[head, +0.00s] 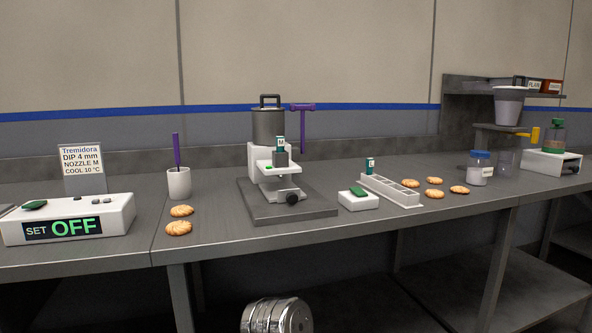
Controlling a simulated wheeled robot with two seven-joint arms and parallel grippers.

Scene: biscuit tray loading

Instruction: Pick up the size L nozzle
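A small nozzle with a green tag (370,166) stands upright at the back left end of a white slotted rack (412,204) on the table. Its letter is too small to read. Another green-tagged piece (280,144) sits at the front of the depositing machine (268,127), under its steel hopper; its letter also cannot be read surely. The other slots of the rack look empty. Neither of my grippers is in view.
A white box with a green button (358,201) stands just left of the rack. Biscuits (459,190) lie right of the rack, and more (179,228) lie near a white cup (179,184). A control box reading SET OFF (120,212) stands at left. A jar (480,168) stands at right.

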